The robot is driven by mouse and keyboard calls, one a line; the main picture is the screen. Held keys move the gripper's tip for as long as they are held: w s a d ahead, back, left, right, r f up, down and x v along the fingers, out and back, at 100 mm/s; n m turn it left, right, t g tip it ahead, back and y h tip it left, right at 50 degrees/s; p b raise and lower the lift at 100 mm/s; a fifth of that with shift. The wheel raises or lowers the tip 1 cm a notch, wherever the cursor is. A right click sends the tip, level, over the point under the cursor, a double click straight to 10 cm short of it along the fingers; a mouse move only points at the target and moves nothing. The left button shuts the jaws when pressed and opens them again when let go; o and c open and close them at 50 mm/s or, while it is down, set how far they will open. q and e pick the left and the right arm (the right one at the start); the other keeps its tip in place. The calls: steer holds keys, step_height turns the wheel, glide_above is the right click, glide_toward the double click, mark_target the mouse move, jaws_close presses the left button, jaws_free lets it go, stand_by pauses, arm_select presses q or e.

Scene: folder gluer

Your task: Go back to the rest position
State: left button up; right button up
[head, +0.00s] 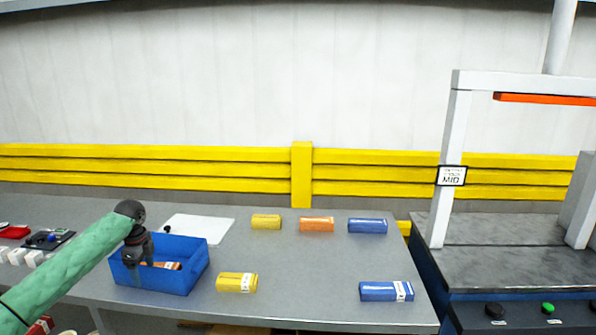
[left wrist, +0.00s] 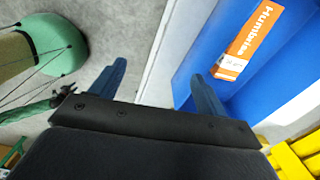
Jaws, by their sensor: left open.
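My left gripper (head: 139,256) points down at the left part of the blue bin (head: 188,280) on the grey table. Its two fingers are spread with nothing between them, as the left wrist view (left wrist: 160,88) shows. In that view one finger overlaps the blue bin (left wrist: 205,45) and the other lies over the floor beyond the table edge. An orange box with a white label (head: 168,265) lies in the bin, and it also shows in the left wrist view (left wrist: 247,42), apart from the fingers. My right gripper is out of view.
Yellow (head: 266,221), orange (head: 316,224) and blue (head: 367,226) boxes lie in a back row. Another yellow box (head: 237,283) and blue box (head: 386,291) lie in front. A white sheet (head: 198,227) is behind the bin. A machine frame (head: 451,150) stands right.

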arm_select(q)
steer(key=s+d+f+n+t+h, duration=0.1)
steer(key=s+d+f+n, duration=0.1)
steer(key=s+d+f, duration=1)
steer(key=s+d+f+n+t, duration=0.1)
steer(key=s+d+f+n, duration=0.1)
steer(key=s+d+f, duration=1)
steer(key=s+d+r+n, duration=0.1)
steer(key=s+d+n, duration=0.2)
steer(key=s, duration=0.3)
steer(key=s+d+r+n, duration=0.1)
steer(key=s+d+n, duration=0.15)
steer(key=s, duration=0.45)
steer(key=s+a+r+n+t, duration=0.25)
steer(key=s+n, duration=0.35)
steer(key=s, duration=0.8)
step_height(320, 180, down, 26)
steer(key=w+g, duration=0.2)
steer(key=w, duration=0.1)
steer(key=s+f, duration=0.4)
steer(key=f, duration=0.7)
steer(key=s+d+f, duration=0.1)
steer(key=s+f, duration=0.3)
steer(key=f, duration=0.7)
steer(key=shift+s+g, duration=0.25)
steer(key=shift+g, duration=0.1)
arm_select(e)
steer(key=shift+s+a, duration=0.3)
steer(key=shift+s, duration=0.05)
